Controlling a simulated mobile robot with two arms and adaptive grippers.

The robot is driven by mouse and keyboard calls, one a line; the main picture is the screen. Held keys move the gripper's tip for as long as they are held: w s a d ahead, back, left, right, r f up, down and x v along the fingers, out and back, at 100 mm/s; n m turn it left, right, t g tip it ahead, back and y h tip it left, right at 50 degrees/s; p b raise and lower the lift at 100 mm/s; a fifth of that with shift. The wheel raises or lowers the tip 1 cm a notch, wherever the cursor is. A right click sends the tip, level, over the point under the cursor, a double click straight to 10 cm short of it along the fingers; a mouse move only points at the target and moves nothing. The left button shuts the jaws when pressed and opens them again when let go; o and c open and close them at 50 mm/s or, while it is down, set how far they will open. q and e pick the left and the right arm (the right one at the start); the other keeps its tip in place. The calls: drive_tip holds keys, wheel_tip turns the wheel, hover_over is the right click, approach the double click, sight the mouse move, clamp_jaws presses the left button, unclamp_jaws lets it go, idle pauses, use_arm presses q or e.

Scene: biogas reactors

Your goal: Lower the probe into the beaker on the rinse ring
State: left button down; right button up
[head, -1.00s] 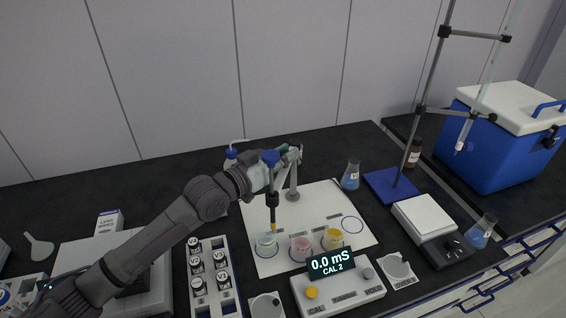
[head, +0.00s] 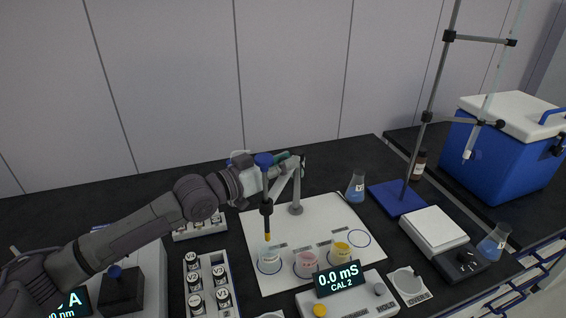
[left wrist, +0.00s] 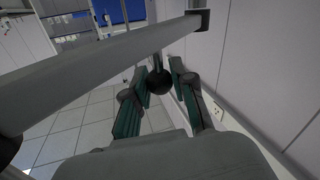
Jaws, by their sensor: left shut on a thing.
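My left gripper (head: 279,170) is shut on the probe (head: 267,205), which has a blue top, a dark body and a yellow tip. The probe hangs about upright. Its tip shows just above the rim of the clear, pale beaker (head: 268,255), at the left of the white mat; the tip looks outside it. This beaker stands on a blue ring (head: 260,270); its printed label is too small to read. In the left wrist view the fingers (left wrist: 158,85) are around a dark round part of the probe (left wrist: 159,80). My right gripper is out of view.
A pink beaker (head: 307,265) and a yellow beaker (head: 340,252) stand right of the clear one. An empty ring (head: 359,238) is farther right. A jointed holder (head: 296,207) stands behind. The meter (head: 345,298) is in front, with a vial rack (head: 207,285) to the left.

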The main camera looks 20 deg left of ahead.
use_arm(q)
drive_tip(key=c, duration=1.3)
unclamp_jaws()
drive_tip(key=o, duration=0.4)
drive_tip(key=shift+w+d, duration=0.15)
drive_tip(key=shift+c, duration=0.2)
drive_tip(key=v, duration=1.2)
